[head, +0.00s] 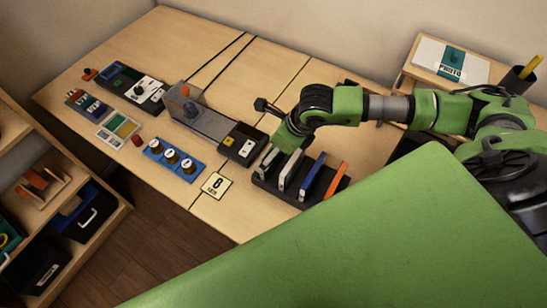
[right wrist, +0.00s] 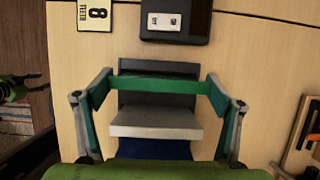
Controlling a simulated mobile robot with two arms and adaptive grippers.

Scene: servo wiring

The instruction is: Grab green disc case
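The green disc case (right wrist: 158,85) stands at the console end of a black rack (head: 262,183). In the right wrist view its edge spans the space between the fingers of my right gripper (right wrist: 158,88). The fingertips are at its two ends; whether they press on it is unclear. In the head view my right gripper (head: 282,146) is over that end of the rack and hides much of the green case. A dark and green part at the left of the right wrist view is probably my left gripper (right wrist: 15,88); its finger state is unclear.
A white case (right wrist: 155,123), a blue case (right wrist: 155,150) and an orange case (head: 336,182) stand in the same rack. A sign with an 8 (head: 217,185) and a grey and black console (head: 215,125) are close by. A blue knob panel (head: 160,165) lies farther left.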

